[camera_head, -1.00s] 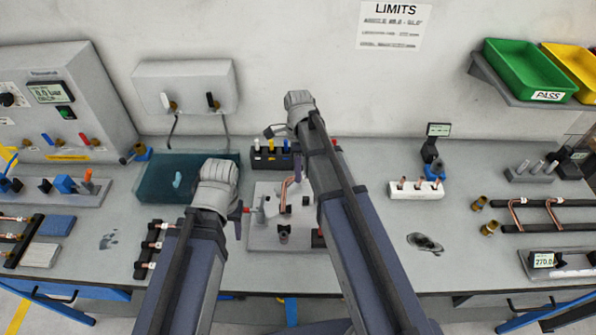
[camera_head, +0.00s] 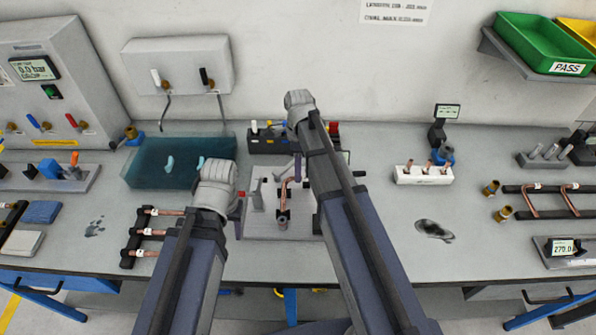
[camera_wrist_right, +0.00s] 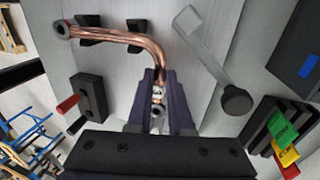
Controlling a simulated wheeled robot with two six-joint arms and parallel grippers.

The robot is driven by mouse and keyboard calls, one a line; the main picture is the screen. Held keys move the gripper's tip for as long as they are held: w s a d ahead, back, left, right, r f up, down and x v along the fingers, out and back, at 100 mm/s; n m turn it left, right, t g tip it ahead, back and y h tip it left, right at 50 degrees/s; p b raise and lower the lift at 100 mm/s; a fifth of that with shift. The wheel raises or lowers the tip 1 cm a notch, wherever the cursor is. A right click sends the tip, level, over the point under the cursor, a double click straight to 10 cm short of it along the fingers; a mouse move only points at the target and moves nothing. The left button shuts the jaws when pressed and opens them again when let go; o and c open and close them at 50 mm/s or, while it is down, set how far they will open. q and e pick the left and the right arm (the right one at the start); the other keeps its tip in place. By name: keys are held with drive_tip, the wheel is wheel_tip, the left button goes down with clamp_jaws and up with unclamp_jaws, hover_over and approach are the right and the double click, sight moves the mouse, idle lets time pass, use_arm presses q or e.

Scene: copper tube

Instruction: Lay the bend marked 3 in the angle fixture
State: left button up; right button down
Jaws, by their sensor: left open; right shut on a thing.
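A copper bend (camera_head: 283,203) is in my right gripper (camera_head: 297,168), over the grey plate of the angle fixture (camera_head: 260,229). In the right wrist view the purple fingers (camera_wrist_right: 160,95) are shut on one leg, around a small white tag too small to read. The bend (camera_wrist_right: 115,33) turns left there, and its other leg runs beside dark blocks (camera_wrist_right: 88,38) of the fixture; I cannot tell whether it rests on them. A grey lever with a dark knob (camera_wrist_right: 236,99) lies to the right. My left gripper (camera_head: 240,213) is open and empty at the plate's left edge.
A teal tray (camera_head: 145,175) and a black rack of tubes (camera_head: 132,240) lie to the left. A white block with tube pieces (camera_head: 423,175) and a rack with copper bends (camera_head: 540,203) are to the right. The bench between them is mostly clear.

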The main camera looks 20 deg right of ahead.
use_arm(q)
drive_tip(key=shift+f, duration=0.3)
use_arm(e)
drive_tip(key=shift+f, duration=0.25)
drive_tip(key=c, duration=0.7)
unclamp_jaws()
drive_tip(key=shift+c, duration=0.2)
use_arm(q)
drive_tip(key=shift+r, duration=0.1)
wheel_tip(320, 180, up, 8)
drive_tip(key=p, duration=0.7)
drive_tip(key=shift+f, duration=0.25)
use_arm(e)
drive_tip(key=v, duration=0.8)
drive_tip(key=shift+f, duration=0.1)
drive_tip(key=shift+s, duration=0.1)
